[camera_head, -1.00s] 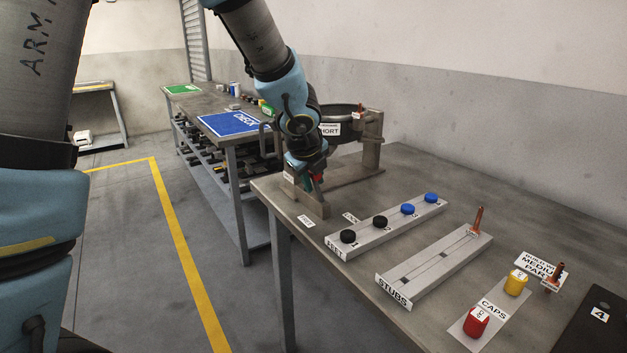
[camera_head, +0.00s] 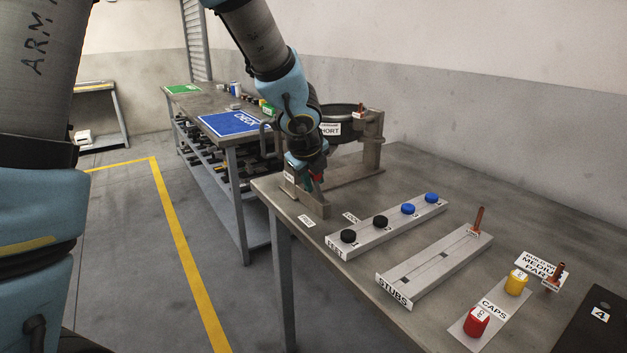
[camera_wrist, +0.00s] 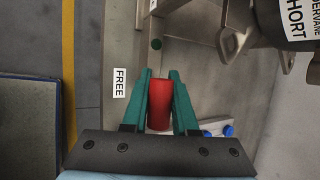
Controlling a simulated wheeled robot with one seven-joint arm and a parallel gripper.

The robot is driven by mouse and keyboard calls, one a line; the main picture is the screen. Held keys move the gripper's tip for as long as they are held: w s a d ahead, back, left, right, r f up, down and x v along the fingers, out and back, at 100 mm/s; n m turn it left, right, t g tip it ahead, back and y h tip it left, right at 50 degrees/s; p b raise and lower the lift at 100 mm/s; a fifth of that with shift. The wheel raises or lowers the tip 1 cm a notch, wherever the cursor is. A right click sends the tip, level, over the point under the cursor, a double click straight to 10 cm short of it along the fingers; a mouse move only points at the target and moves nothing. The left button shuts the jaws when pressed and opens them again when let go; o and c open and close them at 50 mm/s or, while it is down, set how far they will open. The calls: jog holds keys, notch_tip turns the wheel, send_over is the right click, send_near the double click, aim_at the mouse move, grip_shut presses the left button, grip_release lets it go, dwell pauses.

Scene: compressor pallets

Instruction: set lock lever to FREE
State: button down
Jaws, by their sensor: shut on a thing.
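The red lock lever (camera_wrist: 159,105) is between the two green fingers of my gripper (camera_wrist: 160,92) in the wrist view. My gripper is shut on it. The white FREE label (camera_wrist: 120,83) lies on the tabletop just left of the fingers. The lever is mostly hidden by my gripper in the head view.
Bare bench lies beyond the rails.

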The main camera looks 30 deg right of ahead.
jog(key=c, duration=0.6)
grip_release()
jog(key=shift+c, duration=0.2)
jog(key=p+v, duration=0.4)
jog(key=v, duration=0.6)
jog(key=shift+s+r+p, duration=0.2)
jog(key=shift+r+p, duration=0.1)
jog(key=shift+a, duration=0.1)
jog(key=shift+c, duration=0.2)
